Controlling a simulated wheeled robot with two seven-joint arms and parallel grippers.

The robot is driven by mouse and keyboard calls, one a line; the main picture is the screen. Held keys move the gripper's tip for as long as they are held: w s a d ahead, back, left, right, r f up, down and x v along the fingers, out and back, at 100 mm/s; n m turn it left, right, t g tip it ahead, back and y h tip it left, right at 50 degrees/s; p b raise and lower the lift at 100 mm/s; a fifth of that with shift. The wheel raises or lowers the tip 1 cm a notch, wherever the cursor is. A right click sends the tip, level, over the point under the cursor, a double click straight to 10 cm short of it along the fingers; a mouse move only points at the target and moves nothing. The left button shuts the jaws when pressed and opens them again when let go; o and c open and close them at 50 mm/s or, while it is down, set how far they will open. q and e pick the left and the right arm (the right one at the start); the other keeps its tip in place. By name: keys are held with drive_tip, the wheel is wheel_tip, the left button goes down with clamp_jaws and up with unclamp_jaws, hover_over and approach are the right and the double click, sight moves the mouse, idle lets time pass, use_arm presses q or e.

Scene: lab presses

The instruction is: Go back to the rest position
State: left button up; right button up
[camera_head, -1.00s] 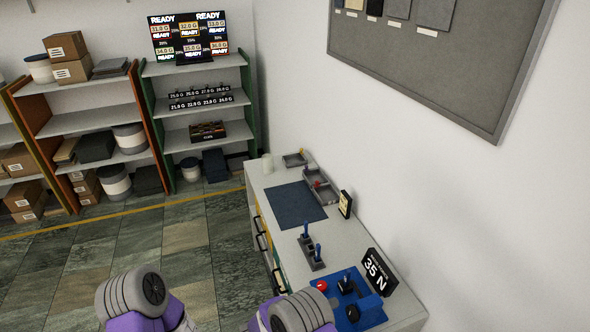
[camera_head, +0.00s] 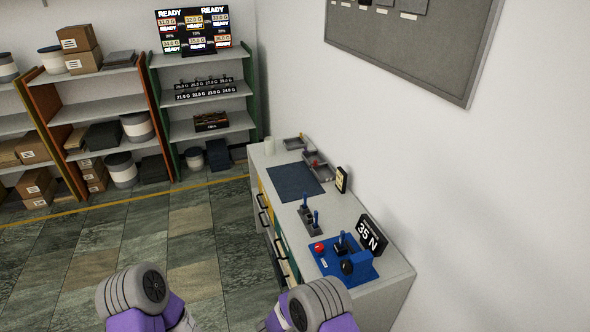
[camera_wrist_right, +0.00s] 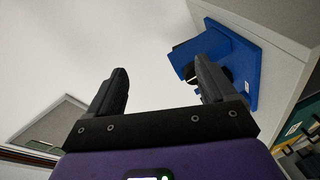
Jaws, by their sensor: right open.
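In the head view two grey and purple arm parts of mine show at the bottom edge; neither gripper's fingers show there. In the right wrist view my right gripper (camera_wrist_right: 165,88) is open, its two dark fingers apart with nothing between them. The blue press (camera_wrist_right: 235,62) shows behind and beyond its right finger, apart from it as far as I can tell. In the head view the blue press (camera_head: 342,260) stands on the near end of the counter (camera_head: 345,210), with a red button and a black knob. My left gripper is out of sight.
A black "35 N" sign (camera_head: 370,236) stands by the press. A holder with blue-handled tools (camera_head: 311,217), a dark blue mat (camera_head: 294,182) and grey trays (camera_head: 317,163) lie farther along the counter. Shelves (camera_head: 205,90) line the back. The floor (camera_head: 190,240) left of the counter is clear.

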wheel_tip(320, 180, down, 20)
drive_tip(key=s+d+r+m+y+b, duration=0.1)
drive_tip(key=s+d+m+y+b, duration=0.1)
drive_tip(key=y+b, duration=0.65)
use_arm(q)
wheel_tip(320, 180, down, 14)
drive_tip(key=b, duration=0.5)
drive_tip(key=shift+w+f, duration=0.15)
use_arm(e)
drive_tip(key=s+a+f+m+g+y, duration=0.1)
drive_tip(key=s+a+f+g+y, duration=0.1)
drive_tip(key=s, duration=0.8)
drive_tip(key=s+a+f+m+g+y, duration=0.1)
drive_tip(key=s+a+f+g+y, duration=0.1)
drive_tip(key=s+f+g+y, duration=0.3)
drive_tip(key=s+y, duration=0.3)
drive_tip(key=s, duration=0.2)
drive_tip(key=shift+g, duration=0.4)
drive_tip(key=shift+f, duration=0.1)
